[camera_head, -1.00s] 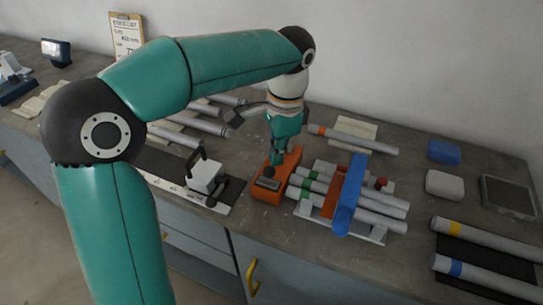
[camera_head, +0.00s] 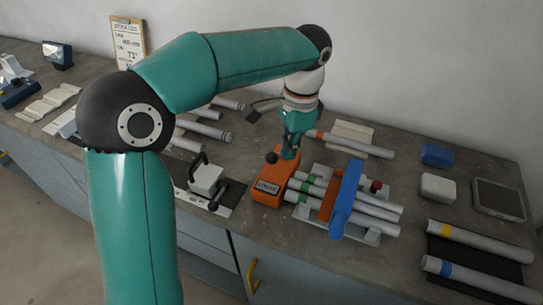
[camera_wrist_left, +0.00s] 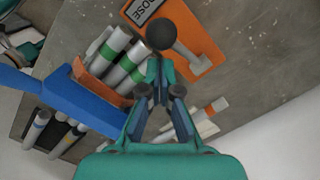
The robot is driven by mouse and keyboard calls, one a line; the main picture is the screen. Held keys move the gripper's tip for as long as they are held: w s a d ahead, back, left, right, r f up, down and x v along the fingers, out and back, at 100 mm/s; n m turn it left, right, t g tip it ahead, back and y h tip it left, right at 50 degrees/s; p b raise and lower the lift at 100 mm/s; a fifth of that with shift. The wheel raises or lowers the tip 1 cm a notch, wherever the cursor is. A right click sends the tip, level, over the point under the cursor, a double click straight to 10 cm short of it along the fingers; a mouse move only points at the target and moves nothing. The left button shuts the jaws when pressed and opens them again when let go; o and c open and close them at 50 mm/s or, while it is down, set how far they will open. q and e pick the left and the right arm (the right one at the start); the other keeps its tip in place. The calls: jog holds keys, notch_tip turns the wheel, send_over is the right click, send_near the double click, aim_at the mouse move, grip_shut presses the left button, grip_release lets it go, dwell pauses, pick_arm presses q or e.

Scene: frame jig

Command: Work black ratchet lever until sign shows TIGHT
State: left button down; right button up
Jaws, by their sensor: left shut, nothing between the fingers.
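The orange ratchet box (camera_head: 266,198) stands on the bench, and its sign (camera_head: 267,187) reads LOOSE; the sign is partly cut off in the left wrist view (camera_wrist_left: 143,9). The lever's black ball knob (camera_head: 271,157) stands at the box's left rear; its grey rod (camera_wrist_left: 186,52) shows in the wrist view. My left gripper (camera_head: 290,153) points down just right of the knob, shut and empty. In the wrist view its fingertips (camera_wrist_left: 154,72) lie close by the knob (camera_wrist_left: 160,34); I cannot tell whether they touch. My right gripper is out of view.
Green-banded tubes (camera_head: 306,188) lie beside the box, under a blue bar (camera_head: 345,200) and an orange bracket (camera_head: 327,207). A white clamp block with black handles (camera_head: 207,180) stands to the left. An orange-banded tube (camera_head: 350,144) lies behind. The bench before the box is clear.

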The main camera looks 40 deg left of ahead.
pick_arm(q)
notch_tip(320, 180, up, 11)
jog(key=shift+w+d+f, duration=0.15)
jog(key=shift+w+d, duration=0.15)
jog(key=shift+w, duration=0.1)
dwell(0.9)
jog(key=s+a+f+p, duration=0.1)
jog(key=p, duration=0.2)
jog(key=s+a+f+p, duration=0.1)
jog(key=s+p, duration=0.1)
jog(key=p, duration=0.1)
jog(key=shift+f, duration=0.1)
dwell(0.4)
